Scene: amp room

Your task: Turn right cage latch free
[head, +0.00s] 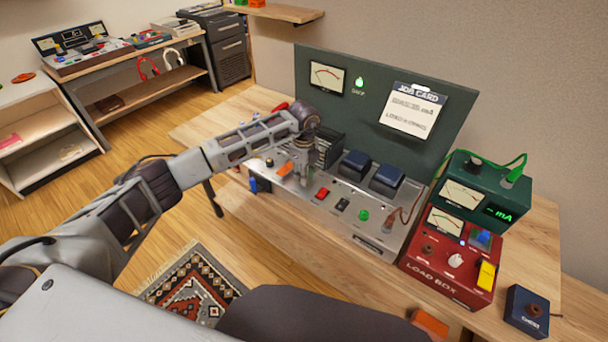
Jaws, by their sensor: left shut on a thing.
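A grey metal bench unit (335,198) with a dark green upright panel (390,150) stands on the wooden table. A black slatted cage (329,147) sits on it, partly behind my left wrist. My left gripper (303,178) points down at the unit's top, just left of and in front of the cage. It is shut on a small part there, seemingly the cage latch; the fingers hide it, so its turn cannot be told. An orange piece (285,169) lies just left of the fingers. My right gripper is not in view.
Two dark blue blocks (387,180), a red switch (322,193) and a green button (363,215) are right of the gripper. A red load box (450,262) and green meter (490,192) stand farther right. A job card (412,112) hangs on the panel.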

